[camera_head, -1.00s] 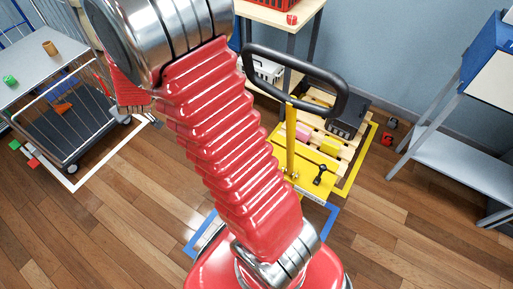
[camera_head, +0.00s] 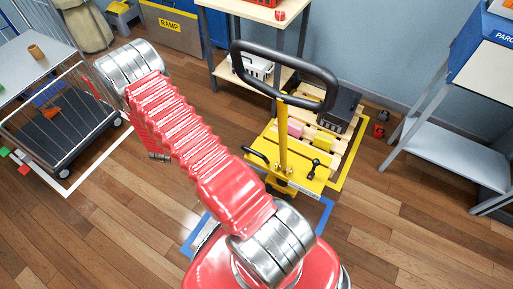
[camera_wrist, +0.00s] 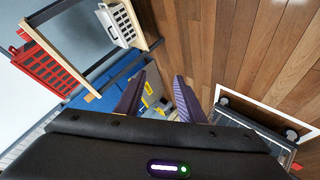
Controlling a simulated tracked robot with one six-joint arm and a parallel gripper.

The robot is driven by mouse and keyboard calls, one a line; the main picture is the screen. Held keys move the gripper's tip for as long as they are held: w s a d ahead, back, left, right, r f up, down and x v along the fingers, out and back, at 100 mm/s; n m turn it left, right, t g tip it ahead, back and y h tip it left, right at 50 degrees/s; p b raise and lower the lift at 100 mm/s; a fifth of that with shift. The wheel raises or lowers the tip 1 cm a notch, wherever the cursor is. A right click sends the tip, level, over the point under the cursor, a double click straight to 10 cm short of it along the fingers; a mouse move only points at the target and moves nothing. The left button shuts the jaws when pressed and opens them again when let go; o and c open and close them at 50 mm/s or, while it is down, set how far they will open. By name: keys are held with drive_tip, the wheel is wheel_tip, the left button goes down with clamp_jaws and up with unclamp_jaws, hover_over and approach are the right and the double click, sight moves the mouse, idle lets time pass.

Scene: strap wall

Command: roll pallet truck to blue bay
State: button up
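The pallet truck (camera_head: 298,172) is yellow, with an upright yellow post and a black loop handle (camera_head: 331,86). The blue bay (camera_head: 325,217) is a blue floor outline in front of the truck, partly hidden by my red arm and base. My gripper (camera_wrist: 160,92) shows in the wrist view with its two fingers apart and nothing between them. It is away from the handle, on the left side of the head view, mostly hidden by my arm.
A yellow floor outline (camera_head: 351,158) surrounds the pallet's right side. A caged cart (camera_head: 62,130) stands at left inside a white outline. A shelf table (camera_head: 262,12) stands behind the truck, and a grey-and-blue stand (camera_head: 460,155) at right. Open wood floor lies at front right.

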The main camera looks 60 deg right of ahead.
drive_tip(key=s+d+f+n+g+h, duration=0.1)
drive_tip(key=s+d+f+g+h, duration=0.1)
drive_tip(key=s+f, duration=0.6)
drive_tip(key=s+d+f+n+g+h, duration=0.1)
drive_tip(key=s+d+f+h, duration=0.4)
drive_tip(key=s, duration=1.1)
wheel_tip(320, 180, down, 3)
drive_tip(key=shift+s+d+f+n+g, duration=0.2)
drive_tip(key=shift+n+g, duration=0.2)
drive_tip(key=shift+g, duration=0.5)
drive_tip(key=x, duration=1.3)
drive_tip(key=shift+d+f, duration=0.2)
drive_tip(key=shift+d, duration=0.15)
drive_tip(key=shift+w, duration=0.1)
drive_tip(key=shift+c, duration=0.6)
drive_tip(key=c, duration=0.8)
drive_tip(key=shift+a, duration=0.15)
